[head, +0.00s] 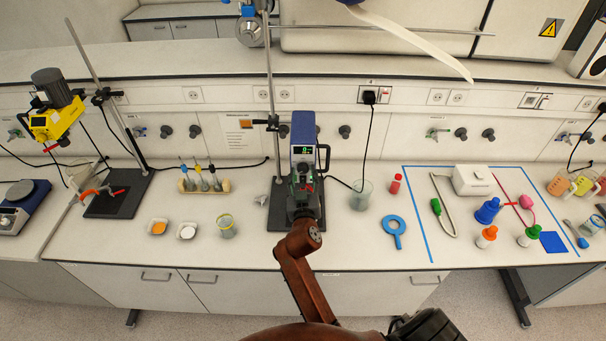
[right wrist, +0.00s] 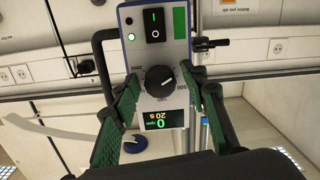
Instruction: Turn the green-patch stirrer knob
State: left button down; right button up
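The stirrer (head: 304,128) is a blue and light-grey box on a stand rod, with a lit display. In the right wrist view its front panel (right wrist: 150,52) carries a green patch (right wrist: 180,20), a black rocker switch and a lit green lamp. Its round black knob (right wrist: 160,81) has a white pointer mark. My right gripper (head: 304,180) is in front of the panel. Its green-padded fingers (right wrist: 164,80) are open on either side of the knob, with gaps visible. The gripper hides the knob in the head view.
A second, yellow stirrer (head: 55,118) is at far left. A tube rack (head: 205,185) and small dishes stand left. Blue tape (head: 415,215) borders several items at right.

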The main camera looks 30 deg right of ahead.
aim_at(302, 144)
jog(key=shift+o, duration=0.3)
jog(key=shift+r, duration=0.1)
notch_tip(302, 144, up, 10)
jog(key=shift+f, duration=0.1)
jog(key=shift+a, duration=0.1)
dwell(0.6)
